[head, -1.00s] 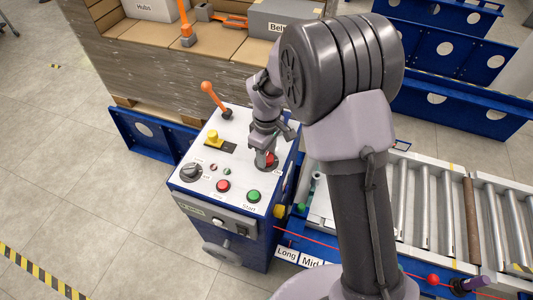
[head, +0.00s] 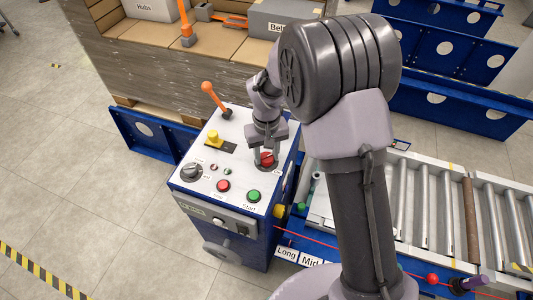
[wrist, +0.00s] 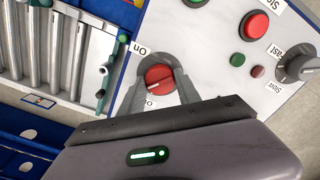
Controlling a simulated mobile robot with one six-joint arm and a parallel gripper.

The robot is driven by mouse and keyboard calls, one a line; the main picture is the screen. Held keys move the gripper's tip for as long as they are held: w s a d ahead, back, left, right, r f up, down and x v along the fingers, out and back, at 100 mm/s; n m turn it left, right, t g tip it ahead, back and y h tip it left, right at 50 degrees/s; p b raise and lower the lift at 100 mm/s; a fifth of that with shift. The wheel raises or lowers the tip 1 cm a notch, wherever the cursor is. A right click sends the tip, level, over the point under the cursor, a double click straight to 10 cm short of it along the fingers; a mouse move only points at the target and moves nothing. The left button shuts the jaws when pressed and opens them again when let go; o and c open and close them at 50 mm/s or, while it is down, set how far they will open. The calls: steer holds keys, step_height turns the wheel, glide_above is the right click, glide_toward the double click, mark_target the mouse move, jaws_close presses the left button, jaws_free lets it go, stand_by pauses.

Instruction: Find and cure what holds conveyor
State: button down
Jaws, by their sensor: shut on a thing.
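My gripper (head: 265,146) points down at the back right of the white control panel (head: 204,171). It is shut on a red rotary knob (head: 267,159). In the wrist view the fingers lie on both sides of this knob (wrist: 158,78), beside an "On" label. The panel also bears a red button (head: 223,186), a green Start button (head: 253,196), a black selector (head: 191,172) marked fast and slow, small red and green lamps, a yellow control (head: 213,138) and an orange lever (head: 214,99). The roller conveyor (head: 441,215) is at the right, partly hidden by my arm.
A red cord (head: 337,249) runs along the conveyor's front, past "Long" and "Mid" labels. A carton stack (head: 182,66) stands behind the panel.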

mark_target(266, 156)
steer(key=shift+m, duration=1.8)
steer(key=c, duration=0.9)
jaws_free()
steer(key=shift+o, duration=0.2)
step_height(266, 156, up, 17)
steer(key=p, duration=0.6)
steer(key=shift+r, duration=0.2)
